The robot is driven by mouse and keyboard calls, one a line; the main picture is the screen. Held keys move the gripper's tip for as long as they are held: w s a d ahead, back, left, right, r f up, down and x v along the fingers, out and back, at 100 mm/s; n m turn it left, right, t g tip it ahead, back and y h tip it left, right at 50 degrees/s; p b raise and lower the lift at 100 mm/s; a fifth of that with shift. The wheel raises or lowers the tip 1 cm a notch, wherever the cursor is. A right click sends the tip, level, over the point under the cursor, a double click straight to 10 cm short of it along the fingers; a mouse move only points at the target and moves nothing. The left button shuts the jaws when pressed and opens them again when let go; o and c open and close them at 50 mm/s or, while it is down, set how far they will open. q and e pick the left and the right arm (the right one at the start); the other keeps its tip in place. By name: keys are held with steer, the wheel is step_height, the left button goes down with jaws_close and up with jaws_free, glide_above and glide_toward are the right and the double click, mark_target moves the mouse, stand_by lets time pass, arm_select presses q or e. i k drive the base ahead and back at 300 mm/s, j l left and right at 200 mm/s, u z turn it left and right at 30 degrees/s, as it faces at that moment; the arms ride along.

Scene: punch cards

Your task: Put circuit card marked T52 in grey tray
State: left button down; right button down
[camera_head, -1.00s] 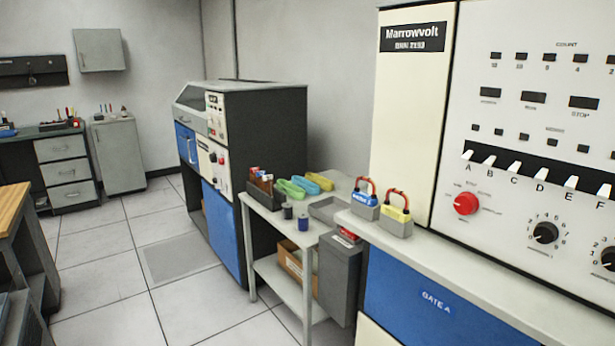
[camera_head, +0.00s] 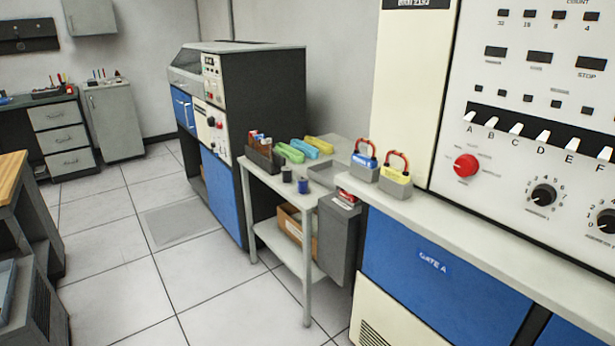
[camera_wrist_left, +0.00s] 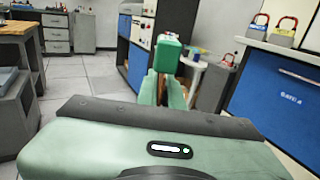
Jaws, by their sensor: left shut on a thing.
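My left gripper (camera_wrist_left: 163,82) shows in the left wrist view, shut on a green card-like piece (camera_wrist_left: 166,53) that sticks up past the fingertips. No marking can be read on it, so I cannot tell whether it is the T52 card. A shallow grey tray (camera_head: 330,172) appears to lie on the small side table (camera_head: 268,182), behind the spools. The held piece is apart from the table, which stands farther off. Neither gripper is in the head view.
On the side table are a brown rack (camera_head: 262,154), two spools and green, blue and yellow long items (camera_head: 318,146). Two padlocks (camera_head: 394,175) stand on the console ledge. A grey bin (camera_head: 337,240) hangs at the table's end. A wooden-topped bench (camera_head: 10,185) is at left; open floor lies between.

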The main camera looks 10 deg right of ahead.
mark_target(325, 174)
steer(key=i+j+u, duration=0.15)
steer(key=i+u, duration=0.45)
steer(key=i, duration=2.35)
steer(key=i+z, duration=0.3)
steer(key=i, duration=0.15)
steer(key=i+j+z, duration=0.3)
steer(key=i, duration=0.15)
steer(key=i+j+z, duration=0.3)
steer(key=i+l+z, duration=0.1)
steer(key=z, duration=2.1)
